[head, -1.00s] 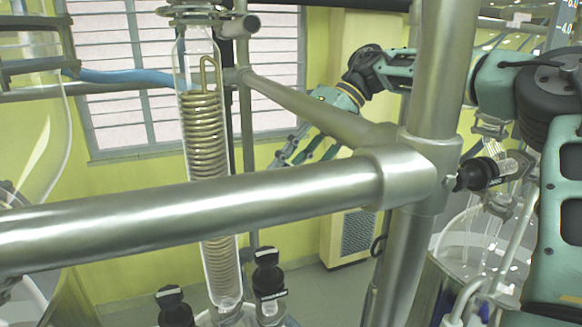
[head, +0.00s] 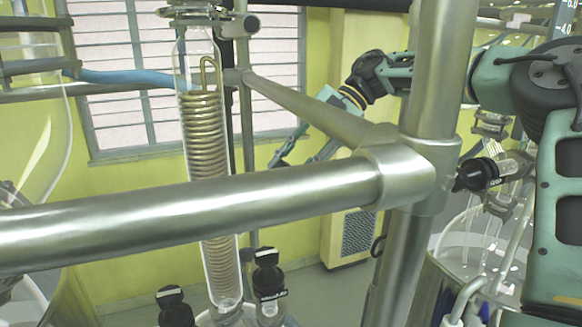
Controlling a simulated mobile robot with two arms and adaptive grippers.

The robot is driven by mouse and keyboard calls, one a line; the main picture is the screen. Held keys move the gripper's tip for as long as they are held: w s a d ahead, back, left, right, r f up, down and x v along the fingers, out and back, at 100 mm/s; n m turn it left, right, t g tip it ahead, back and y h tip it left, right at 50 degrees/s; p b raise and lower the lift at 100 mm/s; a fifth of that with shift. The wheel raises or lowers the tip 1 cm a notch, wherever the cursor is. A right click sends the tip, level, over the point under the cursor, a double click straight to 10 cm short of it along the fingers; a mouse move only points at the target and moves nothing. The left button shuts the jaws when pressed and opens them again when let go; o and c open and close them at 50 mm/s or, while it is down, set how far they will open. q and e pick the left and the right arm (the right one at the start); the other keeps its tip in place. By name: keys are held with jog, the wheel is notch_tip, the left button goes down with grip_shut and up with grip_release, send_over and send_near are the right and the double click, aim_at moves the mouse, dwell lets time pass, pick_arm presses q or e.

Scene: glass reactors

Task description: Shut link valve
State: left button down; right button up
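I cannot tell which fitting is the link valve. A black-capped fitting (head: 484,173) with a clear glass end sits right of the steel post. Two more black-capped fittings, one in the middle (head: 268,272) and one further left (head: 173,305), stand at the bottom, by the glass coil condenser (head: 207,140). My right gripper (head: 293,160) is in the background, left of the post and above the horizontal rail. Its fingers are apart, pointing down-left, with nothing visible between them. The rail hides part of it. My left gripper is not in view.
A thick steel rail (head: 180,212) crosses the foreground and joins an upright post (head: 437,90) at a clamp. A thinner rail (head: 305,108) runs behind. A blue hose (head: 125,77) meets the condenser. Glassware (head: 465,240) stands at the lower right.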

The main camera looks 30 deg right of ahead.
jog(key=m, duration=0.4)
jog(key=shift+m, duration=0.3)
jog(key=m, duration=0.5)
jog(key=shift+d+m+t, duration=0.1)
jog(key=shift+m+t, duration=0.2)
jog(key=m, duration=0.5)
jog(key=shift+d+m, duration=0.1)
jog(key=shift+m, duration=0.2)
jog(key=shift+m+t, duration=0.3)
jog(key=shift+m, duration=2.3)
jog(key=o, duration=1.1)
jog(key=shift+w+f, duration=0.1)
jog(key=shift+f, duration=0.1)
